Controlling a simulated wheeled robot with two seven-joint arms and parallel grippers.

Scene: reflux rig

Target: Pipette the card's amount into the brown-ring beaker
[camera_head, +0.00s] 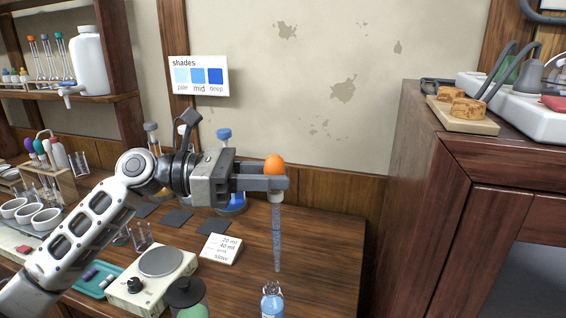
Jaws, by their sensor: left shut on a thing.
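My left gripper (276,184) is shut on the pipette just below its orange bulb (275,165). The pipette's tube (277,238) hangs upright and looks blue-grey; I cannot tell how much liquid is in it. Its tip is above and apart from a small clear bottle (272,301) with blue on it, cut by the lower picture edge. A white card (221,248) on the table reads "20 ml", "40 ml", a line too small to read, and "slow". I cannot make out a beaker with a brown ring. My right gripper is not in view.
A hotplate (160,262) and a dark-capped green bottle (186,296) stand left of the pipette. Blue-topped glassware (226,135) stands behind my gripper. A wooden cabinet (420,200) rises at right. The table (325,250) right of the pipette is clear.

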